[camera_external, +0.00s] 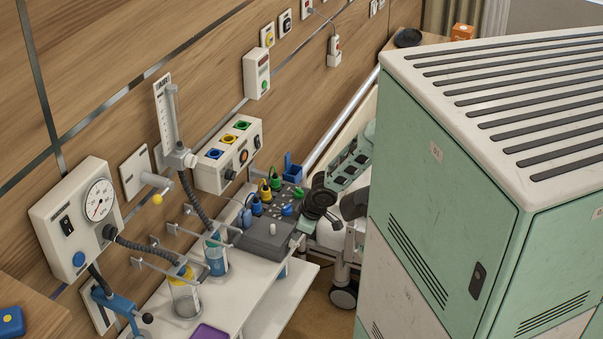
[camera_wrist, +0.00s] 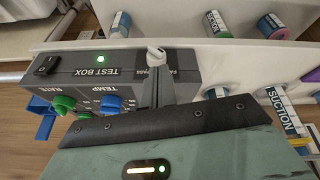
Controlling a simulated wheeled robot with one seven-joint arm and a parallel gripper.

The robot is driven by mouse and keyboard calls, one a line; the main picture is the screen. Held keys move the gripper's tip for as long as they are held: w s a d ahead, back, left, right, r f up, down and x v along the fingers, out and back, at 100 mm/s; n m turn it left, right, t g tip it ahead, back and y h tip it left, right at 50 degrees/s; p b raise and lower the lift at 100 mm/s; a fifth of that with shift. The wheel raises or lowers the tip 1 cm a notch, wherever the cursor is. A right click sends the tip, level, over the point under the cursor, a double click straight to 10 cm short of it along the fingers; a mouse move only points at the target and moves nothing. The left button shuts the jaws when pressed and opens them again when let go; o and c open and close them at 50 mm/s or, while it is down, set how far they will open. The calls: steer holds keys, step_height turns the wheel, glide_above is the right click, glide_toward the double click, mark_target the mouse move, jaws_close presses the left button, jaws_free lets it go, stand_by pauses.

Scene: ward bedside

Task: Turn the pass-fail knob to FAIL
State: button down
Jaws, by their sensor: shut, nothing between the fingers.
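The grey test box (camera_wrist: 195,62) shows upside down in the wrist view, with TEST BOX, RATE and TEMP labels. A small pale knob (camera_wrist: 156,54) stands near its PASS lettering; the other word is partly covered. I cannot tell which word the knob points to. My gripper (camera_wrist: 157,78) is shut, with its narrow grey fingers just below the knob in this view; contact is unclear. In the external view the box (camera_external: 262,247) sits on the white shelf, with its pale knob (camera_external: 273,228) upright on top and my dark wrist to its right.
Green knobs (camera_wrist: 64,103) and a blue TEMP knob (camera_wrist: 111,104) are beside the fingers' side of the box. Several labelled suction fittings (camera_wrist: 282,110) are at the right of the wrist view. Jars with hoses (camera_external: 184,292) stand left of the box on the shelf (camera_external: 255,292).

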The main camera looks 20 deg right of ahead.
steer(key=a+p+v, duration=0.1)
steer(key=v, duration=1)
steer(key=shift+s+d+r+p, duration=0.2)
steer(key=shift+r+p, duration=0.1)
steer(key=shift+r, duration=0.15)
steer(key=s+d+f+m+g+h, duration=0.1)
steer(key=s+d, duration=0.3)
steer(key=d, duration=0.4)
steer(key=s+d+f+m+g+h+p, duration=0.1)
steer(key=s+d+m+g, duration=0.1)
steer(key=d, duration=0.6)
steer(key=shift+s+d+m+h, duration=0.3)
steer(key=shift+s+m, duration=0.2)
steer(key=shift+s, duration=0.75)
steer(key=shift+f, duration=0.1)
